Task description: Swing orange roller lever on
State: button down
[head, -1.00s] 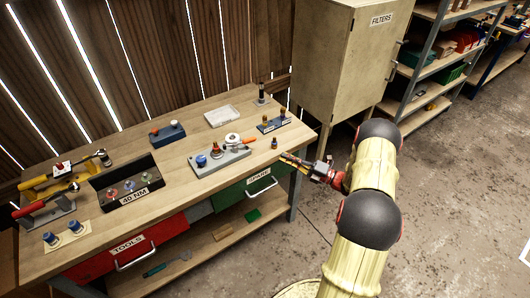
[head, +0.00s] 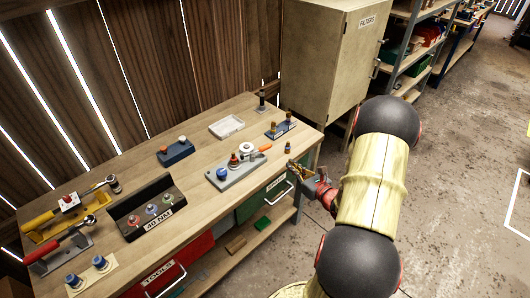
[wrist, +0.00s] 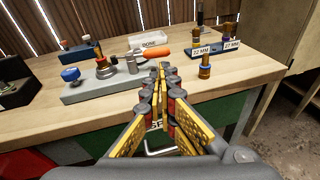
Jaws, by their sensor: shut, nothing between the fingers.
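The orange roller lever (head: 264,148) sticks out to the right from a grey block (head: 232,180) on the workbench. The wrist view also shows the orange lever (wrist: 155,52) just beyond my fingertips, and the grey block (wrist: 82,94) to their left. The block carries a blue knob (wrist: 70,74), a reddish-brown fitting (wrist: 101,65) and a grey cylinder (wrist: 131,63). My gripper (head: 291,164) is at the bench's front right edge, shut and empty. In the wrist view its fingertips (wrist: 162,69) point toward the lever; I cannot tell whether they touch it.
A small brass-and-dark piece (wrist: 204,65) stands right of my fingertips. A blue holder (wrist: 196,64) with labelled sockets is behind it. A white tray (head: 227,127) lies behind the block. A filter cabinet (head: 325,70) stands beyond the bench. Bare bench top (wrist: 235,80) lies to the right.

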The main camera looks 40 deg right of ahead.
jog(key=n+b, duration=0.1)
jog(key=b, duration=0.1)
send_near(269, 147)
jog(key=x, duration=0.6)
jog(key=shift+w+a+f, duration=0.15)
jog(key=shift+w+f, duration=0.1)
jog(key=shift+w, duration=0.15)
jog(key=shift+w+n+y+b, duration=0.3)
jog(key=shift+w+y+b, duration=0.1)
jog(key=shift+w+b, duration=0.1)
jog(key=shift+r, duration=0.1)
jog(key=shift+d, duration=0.25)
